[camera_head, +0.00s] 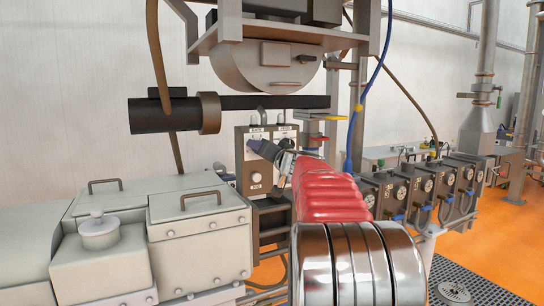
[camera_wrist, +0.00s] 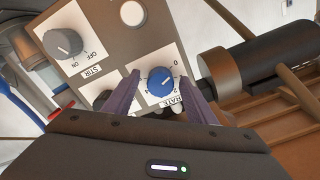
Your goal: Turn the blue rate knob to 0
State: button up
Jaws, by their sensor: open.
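The blue rate knob (camera_wrist: 159,82) sits on a white plate marked RATE, with 0, 2 and 4 readable around it in the wrist view. A pale pointer mark shows on the right side of its face, roughly between 0 and 2; its exact setting is hard to read. My gripper (camera_wrist: 160,78) is open, with one purple finger on each side of the knob. I cannot tell whether either finger touches it. In the head view my gripper (camera_head: 264,150) is in front of the control panel (camera_head: 240,172) and hides the blue knob.
A grey STIR knob (camera_wrist: 62,43) with ON and OFF marks is on the same panel, up and left in the wrist view. A white round button (camera_wrist: 133,13) is above. A dark cylinder (camera_head: 168,115) with a brown collar is close by the panel.

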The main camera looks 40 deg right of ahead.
jog(key=v, duration=1.3)
jog(key=shift+s, duration=0.2)
jog(key=shift+a+m, duration=0.15)
jog(key=shift+m, duration=0.15)
jog(key=s+a+f+n+g+y, duration=0.1)
jog(key=s+a+f+g+y, duration=0.25)
jog(key=a+f, duration=0.7)
jog(key=s+a+f+g+y, duration=0.2)
jog(key=a+f+g, duration=0.2)
jog(key=a+f, duration=0.6)
jog(key=s+a+f+n+g, duration=0.2)
jog(key=s+a+f+n, duration=0.2)
jog(key=s+a, duration=0.4)
jog(key=s+a+f+n+g, duration=0.2)
jog(key=s+a+f+n, duration=0.3)
jog(key=s+a, duration=0.3)
jog(key=a, duration=0.3)
jog(key=shift+a+f, duration=0.35)
